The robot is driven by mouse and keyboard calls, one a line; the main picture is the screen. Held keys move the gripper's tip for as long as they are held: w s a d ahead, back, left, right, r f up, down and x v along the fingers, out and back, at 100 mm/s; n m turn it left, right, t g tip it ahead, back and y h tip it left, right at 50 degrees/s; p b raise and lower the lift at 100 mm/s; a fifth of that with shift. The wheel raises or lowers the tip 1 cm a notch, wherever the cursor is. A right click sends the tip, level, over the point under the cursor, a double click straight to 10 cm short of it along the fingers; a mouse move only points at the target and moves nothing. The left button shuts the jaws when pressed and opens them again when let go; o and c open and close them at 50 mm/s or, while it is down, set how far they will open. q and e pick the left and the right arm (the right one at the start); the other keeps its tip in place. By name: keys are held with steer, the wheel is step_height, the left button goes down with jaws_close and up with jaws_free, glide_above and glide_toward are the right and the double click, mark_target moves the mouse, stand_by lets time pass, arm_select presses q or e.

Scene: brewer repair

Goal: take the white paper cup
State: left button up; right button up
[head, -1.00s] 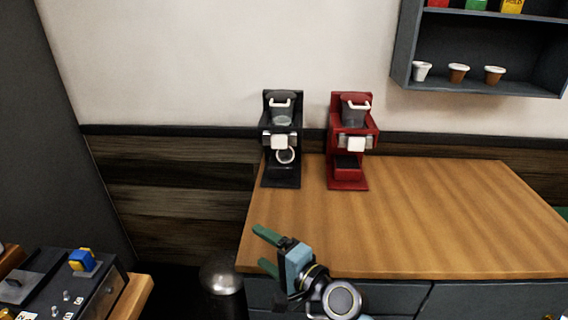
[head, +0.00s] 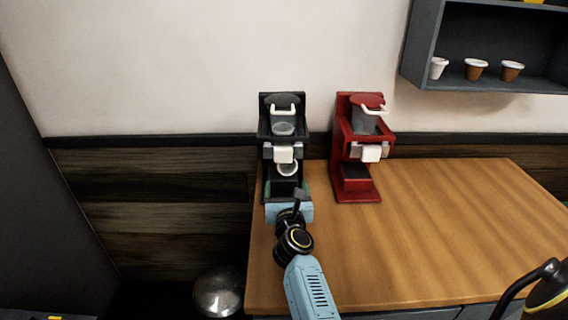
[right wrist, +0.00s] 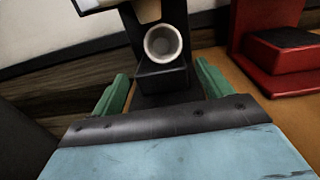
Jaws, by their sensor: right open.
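A white paper cup (head: 288,169) sits in the black brewer (head: 279,130), under its spout. In the right wrist view the cup (right wrist: 163,43) shows its open rim tilted toward the camera, above a black block of the brewer (right wrist: 162,78). My right gripper (head: 287,189) is in front of the black brewer's lower part. In the right wrist view its two green fingers (right wrist: 160,84) are spread wide, one on each side of the brewer's base, short of the cup. Nothing is between them at the tips except the view of the brewer. My left gripper is not in view.
A red brewer (head: 358,150) stands to the right of the black one on the wooden counter (head: 440,230). A wall shelf (head: 480,45) holds a white cup (head: 439,68) and two brown cups. A rounded metal bin (head: 219,290) stands left of the counter.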

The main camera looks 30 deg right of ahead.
mark_target(287, 166)
steer(key=x, duration=0.3)
steer(key=shift+f, duration=0.1)
steer(key=shift+w+d+b, duration=0.25)
steer(key=shift+w+b, duration=0.05)
steer(key=shift+w, duration=0.15)
steer(key=x, duration=0.2)
steer(key=b+x, duration=0.1)
steer(key=x, duration=0.1)
steer(key=shift+d, duration=0.45)
steer(key=shift+w+d, duration=0.1)
steer(key=shift+w, duration=0.2)
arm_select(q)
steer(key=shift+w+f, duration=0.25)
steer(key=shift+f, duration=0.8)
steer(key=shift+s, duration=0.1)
arm_select(e)
steer(key=shift+c, duration=0.2)
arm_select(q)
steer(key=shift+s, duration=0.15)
arm_select(e)
steer(key=c, duration=1)
